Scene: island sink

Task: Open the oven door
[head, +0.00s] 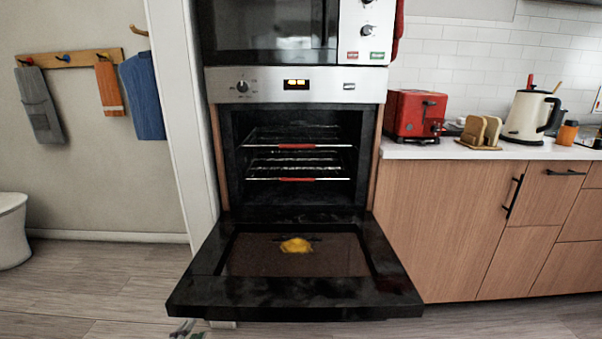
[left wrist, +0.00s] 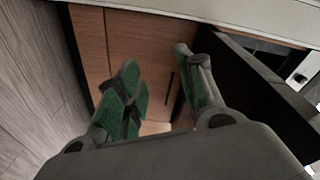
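The oven (head: 295,84) is built into a tall unit, and its black door (head: 290,293) is folded down, close to level, leaving the cavity open. Two wire racks with red front strips (head: 297,162) show inside. My left gripper (head: 186,328) barely shows at the bottom edge of the head view, below the door's front left corner. In the left wrist view my left gripper (left wrist: 163,95) has its green-padded fingers apart with nothing between them. The dark door (left wrist: 252,80) is just right of the fingers there; I cannot tell whether they touch. My right gripper is not in view.
A microwave (head: 265,28) is above the oven. A counter (head: 425,150) at right holds a red toaster (head: 412,114) and a kettle (head: 530,116) over wooden cabinets (head: 447,220). A white side panel (head: 178,90) stands left of the oven. Floor (head: 90,285) is clear at left.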

